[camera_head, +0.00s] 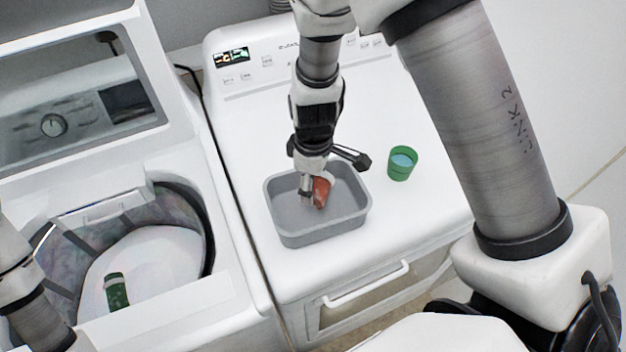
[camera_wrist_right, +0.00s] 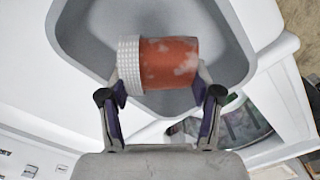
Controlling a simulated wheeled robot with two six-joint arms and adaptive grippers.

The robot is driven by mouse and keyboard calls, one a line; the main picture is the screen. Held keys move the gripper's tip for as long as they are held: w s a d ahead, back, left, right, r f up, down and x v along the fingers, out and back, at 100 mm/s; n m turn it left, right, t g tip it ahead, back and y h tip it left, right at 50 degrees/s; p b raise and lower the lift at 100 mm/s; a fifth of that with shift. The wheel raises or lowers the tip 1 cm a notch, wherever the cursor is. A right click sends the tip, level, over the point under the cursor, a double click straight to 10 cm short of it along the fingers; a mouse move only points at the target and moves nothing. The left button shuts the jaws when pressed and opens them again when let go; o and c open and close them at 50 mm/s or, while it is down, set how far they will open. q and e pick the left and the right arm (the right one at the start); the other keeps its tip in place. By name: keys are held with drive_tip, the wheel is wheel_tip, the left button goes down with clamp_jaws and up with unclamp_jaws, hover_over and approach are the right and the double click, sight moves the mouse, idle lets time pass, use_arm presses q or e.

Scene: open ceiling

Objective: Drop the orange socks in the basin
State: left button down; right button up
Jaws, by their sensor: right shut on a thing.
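The orange socks (camera_head: 321,191) are a rolled orange-red bundle with pale patches and a white ribbed cuff. They also show in the right wrist view (camera_wrist_right: 170,63). My right gripper (camera_head: 312,190) is shut on them, with one finger on each side in the right wrist view (camera_wrist_right: 160,92). The grey basin (camera_head: 325,240) stands on the white dryer top, and the socks are over its inside. I cannot tell if they touch its floor. Its grey inside also shows in the right wrist view (camera_wrist_right: 90,30). My left arm shows at the lower left, but its gripper is out of view.
A green cup (camera_head: 402,163) stands right of the basin on the dryer top (camera_head: 420,220). An open top-loading washer (camera_head: 215,310) is at the left, with a dark green roll (camera_head: 116,291) inside its drum. The dryer's control panel is behind the basin.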

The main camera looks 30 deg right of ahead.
drive_tip(key=o, duration=1.3)
drive_tip(key=shift+s+r, duration=0.1)
drive_tip(key=shift+s, duration=0.15)
drive_tip(key=shift+w, duration=0.35)
wheel_tip(320, 180, up, 12)
drive_tip(key=shift+f, duration=0.15)
